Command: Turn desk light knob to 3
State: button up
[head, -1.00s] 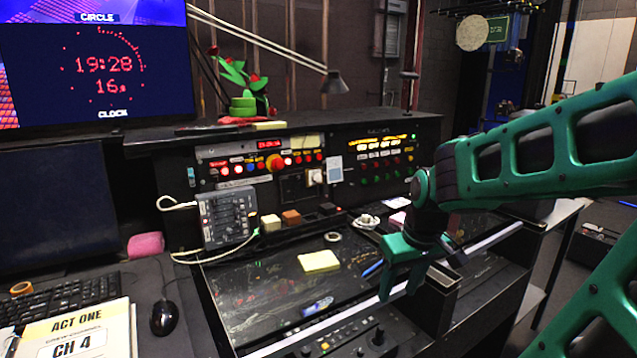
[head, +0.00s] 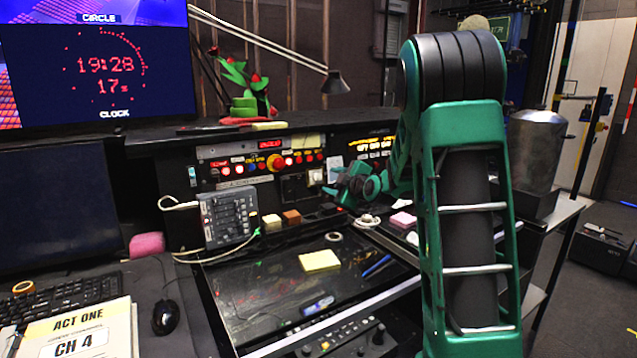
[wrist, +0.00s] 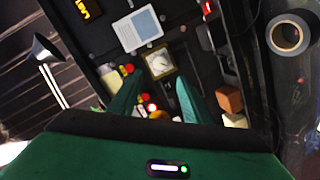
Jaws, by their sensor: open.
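The desk light knob (wrist: 158,62) is a pale round dial on a square cream plate. In the wrist view it sits just beyond my fingertips, roughly between their lines. In the head view its plate (head: 315,177) shows on the back panel, just left of my gripper (head: 336,189). My gripper (wrist: 162,77) is open and empty, with its two green fingers apart and pointing at the panel. I see no contact with the knob. The number the knob points to is too small to read.
A white card (wrist: 137,29) is fixed beside the knob. A grey mixer (head: 228,215), small blocks (head: 291,217) and a tape roll (head: 333,237) lie below. A lamp (head: 335,83) hangs above.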

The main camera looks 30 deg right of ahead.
aim_at(318, 178)
jog(key=x, duration=0.9)
jog(key=shift+w+f, duration=0.15)
jog(key=c, duration=1)
